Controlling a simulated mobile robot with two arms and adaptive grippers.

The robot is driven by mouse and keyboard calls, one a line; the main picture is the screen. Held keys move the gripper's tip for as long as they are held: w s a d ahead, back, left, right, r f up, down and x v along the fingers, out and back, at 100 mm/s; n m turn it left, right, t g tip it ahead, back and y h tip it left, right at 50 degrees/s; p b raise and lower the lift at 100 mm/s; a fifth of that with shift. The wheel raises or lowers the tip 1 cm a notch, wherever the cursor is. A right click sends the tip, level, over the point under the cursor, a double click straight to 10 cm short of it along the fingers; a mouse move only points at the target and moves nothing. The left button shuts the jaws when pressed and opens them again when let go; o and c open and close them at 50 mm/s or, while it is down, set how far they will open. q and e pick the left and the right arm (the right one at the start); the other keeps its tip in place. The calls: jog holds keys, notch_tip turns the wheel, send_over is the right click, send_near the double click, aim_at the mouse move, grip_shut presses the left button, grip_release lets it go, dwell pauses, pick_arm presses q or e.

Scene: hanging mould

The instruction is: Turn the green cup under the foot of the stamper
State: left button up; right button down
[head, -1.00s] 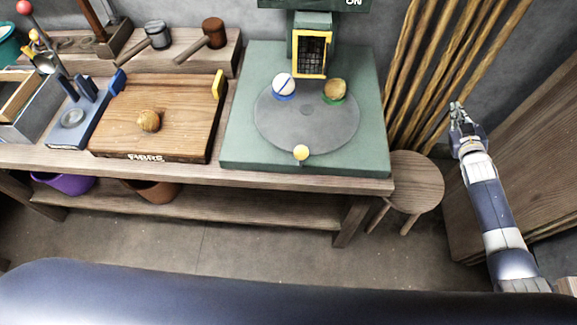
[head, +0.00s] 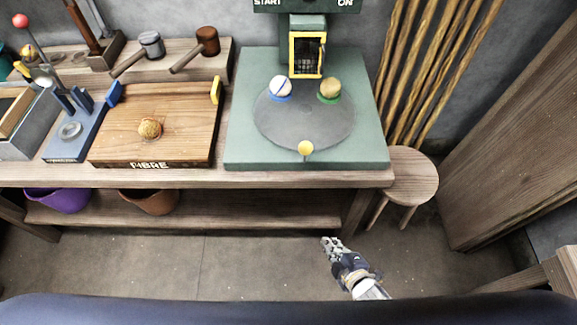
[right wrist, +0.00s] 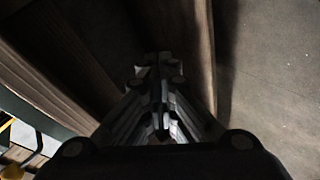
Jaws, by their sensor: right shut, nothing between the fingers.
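The stamper (head: 307,22) stands at the back of a green base, with a yellow-framed dark foot or window (head: 307,55) facing me. In front of it is a grey round turntable (head: 304,122). The green cup (head: 329,98) sits at its back right, holding a brownish ball (head: 329,86). A blue cup (head: 281,97) with a white ball sits at its back left. A yellow knob (head: 305,148) is at the turntable's front edge. My right gripper (head: 328,242) is shut and empty, low in front of the bench; its fingers also fill the right wrist view (right wrist: 160,95). My left gripper is not in view.
A wooden board (head: 190,125) with a fibre ball lies left of the green base. Two mallets (head: 195,50) rest behind it. A round stool (head: 408,176) stands right of the bench, below upright poles (head: 425,70). The floor before the bench is clear.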

jog(key=w+a+r+n+t+y, duration=0.1)
jog(key=a+r+n+t+y, duration=0.3)
jog(key=r, duration=0.9)
jog(key=w+a+r+n+y, duration=0.2)
jog(key=a+r+n, duration=0.4)
jog(key=r, duration=0.6)
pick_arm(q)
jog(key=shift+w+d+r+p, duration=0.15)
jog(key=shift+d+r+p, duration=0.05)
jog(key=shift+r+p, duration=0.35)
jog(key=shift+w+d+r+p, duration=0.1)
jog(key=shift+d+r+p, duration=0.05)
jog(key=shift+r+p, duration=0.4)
pick_arm(e)
jog(key=w+a, duration=0.1)
jog(key=w, duration=0.7)
jog(key=shift+w+r+h, duration=0.15)
jog(key=shift+w+h, duration=0.15)
jog(key=shift+w, duration=0.05)
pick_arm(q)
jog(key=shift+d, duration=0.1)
